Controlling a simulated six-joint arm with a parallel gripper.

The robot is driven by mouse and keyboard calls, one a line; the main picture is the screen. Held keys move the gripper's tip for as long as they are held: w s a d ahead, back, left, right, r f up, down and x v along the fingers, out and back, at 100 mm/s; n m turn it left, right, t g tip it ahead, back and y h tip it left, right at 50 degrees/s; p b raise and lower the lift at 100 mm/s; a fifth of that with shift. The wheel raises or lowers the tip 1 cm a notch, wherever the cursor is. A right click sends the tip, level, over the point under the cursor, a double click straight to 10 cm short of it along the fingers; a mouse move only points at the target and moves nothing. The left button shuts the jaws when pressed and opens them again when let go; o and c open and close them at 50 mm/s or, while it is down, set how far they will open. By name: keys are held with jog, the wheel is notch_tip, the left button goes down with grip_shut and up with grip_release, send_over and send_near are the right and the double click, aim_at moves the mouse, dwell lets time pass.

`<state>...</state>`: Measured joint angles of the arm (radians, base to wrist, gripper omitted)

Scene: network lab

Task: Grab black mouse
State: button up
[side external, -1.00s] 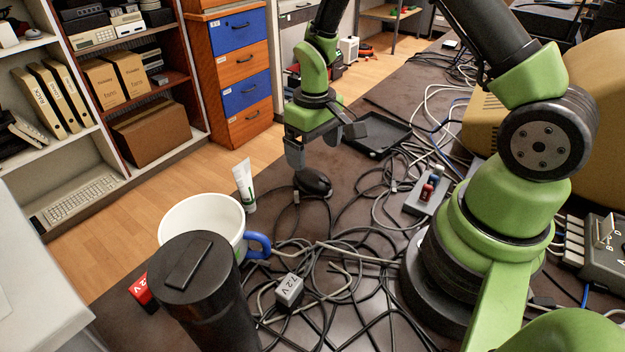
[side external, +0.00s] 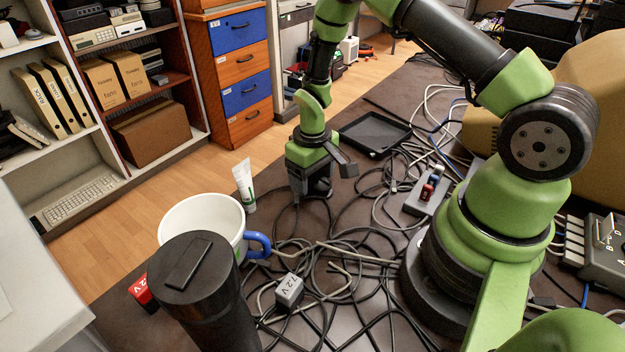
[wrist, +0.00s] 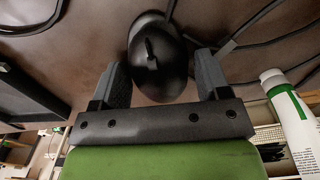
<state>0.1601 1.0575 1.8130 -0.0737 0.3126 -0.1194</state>
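The black mouse (wrist: 160,72) lies on the dark table and shows between my gripper's two grey fingers in the wrist view. My gripper (wrist: 161,66) is open, with one finger on each side of the mouse and a gap visible on both sides. In the side external view my gripper (side external: 316,182) points down low over the table, and it hides most or all of the mouse.
A white mug with a blue handle (side external: 257,246) and a white-green tube (side external: 244,186) stand near my gripper. A black tray (side external: 375,134) lies behind it. Tangled cables (side external: 335,262) cover much of the table. A black cylinder (side external: 205,300) stands in front.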

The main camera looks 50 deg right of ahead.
jog(key=c, duration=0.6)
